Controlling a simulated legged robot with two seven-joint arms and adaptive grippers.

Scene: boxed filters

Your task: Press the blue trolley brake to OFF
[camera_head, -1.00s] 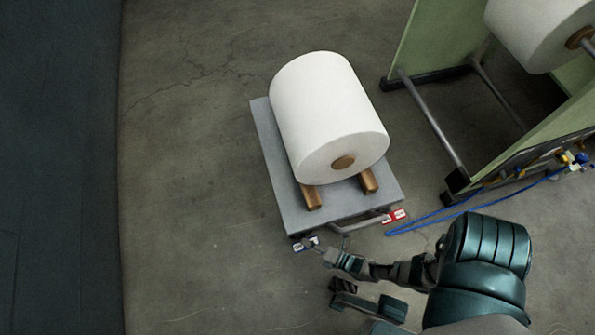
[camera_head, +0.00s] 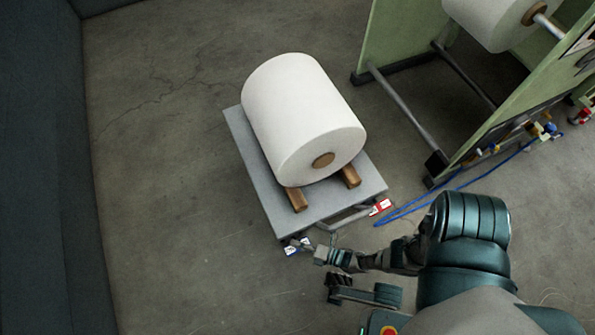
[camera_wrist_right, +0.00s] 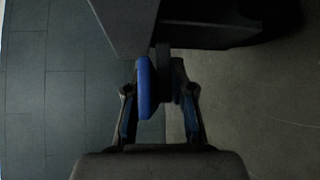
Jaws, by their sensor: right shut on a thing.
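The trolley (camera_head: 253,167) is a grey flat platform carrying a large white roll (camera_head: 303,112). At its near-left corner is a blue-and-white tag (camera_head: 297,246); at its near-right corner a red-and-white tag (camera_head: 381,206). My right gripper (camera_head: 306,247) reaches the near-left corner beside the blue tag. In the right wrist view its fingers (camera_wrist_right: 160,92) are closed around the blue brake pedal (camera_wrist_right: 147,88), with a dark bar right beside it. The tag's lettering is too small to read.
A green frame (camera_head: 405,40) with grey rails and another white roll (camera_head: 490,20) stands at the upper right. A blue hose (camera_head: 440,200) lies on the floor right of the trolley. A dark wall runs along the left; the floor between is clear.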

